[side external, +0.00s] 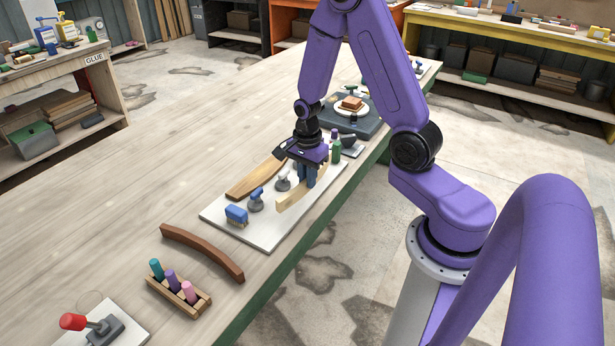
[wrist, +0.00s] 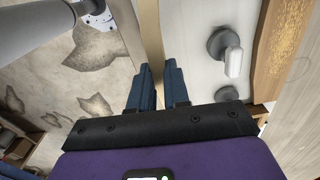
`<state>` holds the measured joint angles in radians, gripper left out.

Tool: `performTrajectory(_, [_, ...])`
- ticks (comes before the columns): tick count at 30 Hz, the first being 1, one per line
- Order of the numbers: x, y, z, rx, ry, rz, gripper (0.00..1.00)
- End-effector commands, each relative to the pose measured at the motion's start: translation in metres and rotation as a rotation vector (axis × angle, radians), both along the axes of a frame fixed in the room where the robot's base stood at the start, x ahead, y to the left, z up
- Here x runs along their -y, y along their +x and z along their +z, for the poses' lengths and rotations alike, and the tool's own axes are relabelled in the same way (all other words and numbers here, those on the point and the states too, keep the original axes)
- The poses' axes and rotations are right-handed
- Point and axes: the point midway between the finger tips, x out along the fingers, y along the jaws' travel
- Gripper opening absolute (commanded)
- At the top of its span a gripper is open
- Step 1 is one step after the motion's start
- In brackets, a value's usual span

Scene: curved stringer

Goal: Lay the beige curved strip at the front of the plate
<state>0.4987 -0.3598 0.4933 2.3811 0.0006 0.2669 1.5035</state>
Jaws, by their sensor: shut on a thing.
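The beige curved strip (side external: 290,200) is between the fingers of my gripper (side external: 309,181), which is shut on it. In the wrist view the strip (wrist: 150,35) runs up and away from between the blue fingers (wrist: 160,88). The white plate (side external: 222,221) lies on the table near its right edge. The strip is over the plate's edge side; I cannot tell whether it touches the plate. In the wrist view the plate (wrist: 188,65) is right of the strip, with floor to the left. My gripper hides part of the strip.
A dark brown curved strip (side external: 203,251) and a peg rack (side external: 179,295) lie nearer the camera.

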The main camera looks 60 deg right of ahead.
Motion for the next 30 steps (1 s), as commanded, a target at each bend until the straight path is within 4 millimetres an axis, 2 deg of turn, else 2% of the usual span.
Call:
performTrajectory(10, [0.0, 0.0, -0.001, 0.0, 0.0, 0.0, 0.0])
performTrajectory(30, [0.0, 0.0, -0.015, 0.0, 0.0, 0.0, 0.0])
